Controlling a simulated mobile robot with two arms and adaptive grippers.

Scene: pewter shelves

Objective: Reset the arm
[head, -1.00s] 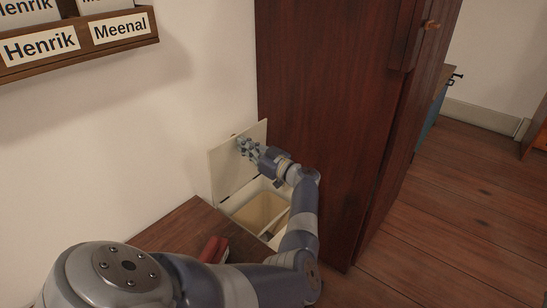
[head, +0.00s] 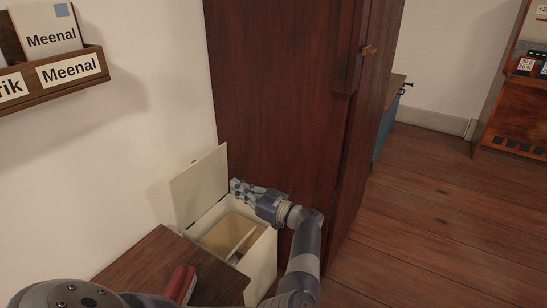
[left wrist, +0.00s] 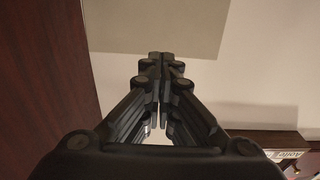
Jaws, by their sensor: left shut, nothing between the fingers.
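My left gripper (head: 237,186) is shut and empty. In the head view it shows above the right side of an open white bin (head: 262,262), near the bin's raised lid (head: 199,186). In the left wrist view its fingers (left wrist: 160,62) meet in the middle, with nothing between them. My left arm reaches in from the bottom of the head view. My right gripper is in neither view.
A tall dark wooden cabinet (head: 275,95) stands right behind the gripper. A brown wooden surface (head: 150,258) with a red object (head: 180,283) is left of the bin. A wall rack (head: 45,88) holds labelled boxes. Open wooden floor (head: 450,225) lies to the right.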

